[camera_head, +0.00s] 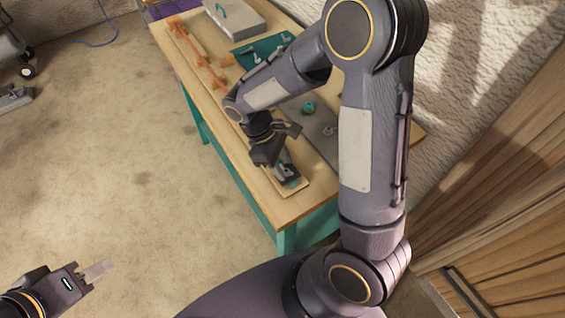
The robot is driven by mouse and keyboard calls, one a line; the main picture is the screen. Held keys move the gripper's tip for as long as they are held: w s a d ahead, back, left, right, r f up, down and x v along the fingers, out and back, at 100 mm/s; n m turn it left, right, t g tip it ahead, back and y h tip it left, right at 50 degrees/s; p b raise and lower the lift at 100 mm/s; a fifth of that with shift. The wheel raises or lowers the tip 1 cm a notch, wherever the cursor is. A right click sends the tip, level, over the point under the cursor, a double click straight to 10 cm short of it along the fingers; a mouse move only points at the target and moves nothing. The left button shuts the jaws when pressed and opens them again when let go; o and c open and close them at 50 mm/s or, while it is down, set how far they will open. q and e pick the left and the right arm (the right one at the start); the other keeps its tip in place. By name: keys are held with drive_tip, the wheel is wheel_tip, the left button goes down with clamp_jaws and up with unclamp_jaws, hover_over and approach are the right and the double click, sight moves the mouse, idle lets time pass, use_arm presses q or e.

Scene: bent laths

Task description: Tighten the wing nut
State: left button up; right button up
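My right gripper (282,150) is over the near end of the workbench, pointing down at a small board (297,187) with a grey and teal fixture (287,173) on it. The wing nut cannot be picked out; it may be hidden by the gripper or too small to see. I cannot tell whether the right gripper touches the fixture or how far its fingers are apart. My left gripper (98,271) is at the lower left, over bare floor and away from the bench. Its pale fingers overlap in view, so its opening is unclear.
The wooden workbench (213,117) has teal legs. Along it lie a long lath with orange clamps (204,68), a grey case (236,17), a teal mat with small tools (264,50) and a teal knob (308,106). The wall is close behind.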

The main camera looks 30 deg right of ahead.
drive_tip(key=shift+s+d+f, duration=0.15)
drive_tip(key=shift+f, duration=0.2)
clamp_jaws()
drive_tip(key=shift+m+y, duration=0.3)
drive_tip(key=shift+m, duration=0.5)
unclamp_jaws()
drive_tip(key=shift+r, duration=0.1)
drive_tip(key=v, duration=0.7)
drive_tip(key=shift+w+r, duration=0.3)
